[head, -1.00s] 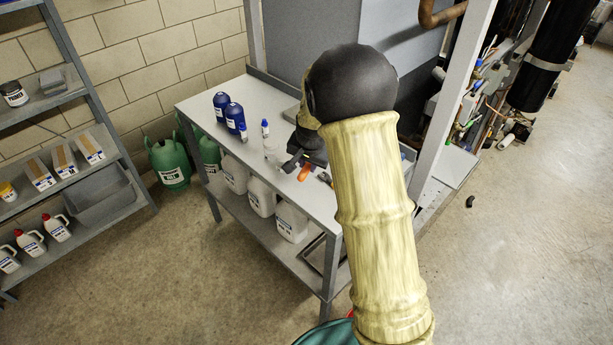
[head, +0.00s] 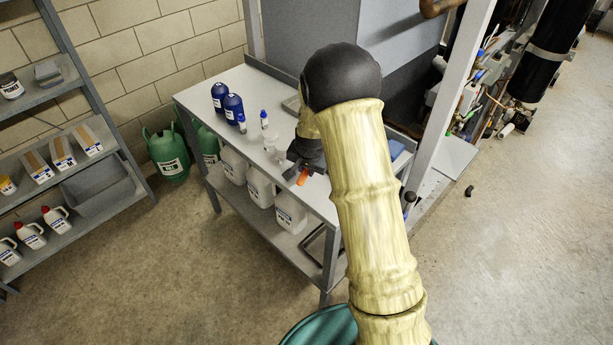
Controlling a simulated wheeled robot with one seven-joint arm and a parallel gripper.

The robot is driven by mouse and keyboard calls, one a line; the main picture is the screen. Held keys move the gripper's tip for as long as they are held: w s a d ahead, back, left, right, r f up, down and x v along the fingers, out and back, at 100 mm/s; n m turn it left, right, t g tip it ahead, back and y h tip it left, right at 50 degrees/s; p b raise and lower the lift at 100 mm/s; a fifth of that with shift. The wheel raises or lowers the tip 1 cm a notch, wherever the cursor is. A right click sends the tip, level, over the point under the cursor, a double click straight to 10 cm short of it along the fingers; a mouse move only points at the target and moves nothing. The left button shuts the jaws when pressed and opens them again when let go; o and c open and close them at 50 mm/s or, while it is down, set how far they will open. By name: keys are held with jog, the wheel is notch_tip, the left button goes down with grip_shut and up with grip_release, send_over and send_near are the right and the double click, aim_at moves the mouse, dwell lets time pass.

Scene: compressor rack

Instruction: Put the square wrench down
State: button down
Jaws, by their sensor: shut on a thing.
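My gripper (head: 299,175) is dark and hangs over the front part of the grey workbench (head: 203,99), right of the small bottles. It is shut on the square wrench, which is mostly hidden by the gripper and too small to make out. An orange piece (head: 302,179) shows at the fingertips; I cannot tell whether it belongs to the wrench. I cannot tell whether the gripper or wrench touches the bench top.
Two blue bottles (head: 233,107), small blue-capped bottles (head: 264,119) and clear jars (head: 269,143) stand left of my gripper. A grey post (head: 453,105) rises at the bench's right. The bench's left front is clear.

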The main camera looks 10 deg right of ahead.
jog(key=shift+s+d+r, duration=0.1)
jog(key=shift+s, duration=0.05)
jog(key=shift+s, duration=0.1)
jog(key=shift+f, duration=1.9)
jog(key=shift+f, duration=0.15)
jog(key=c, duration=1.3)
grip_release()
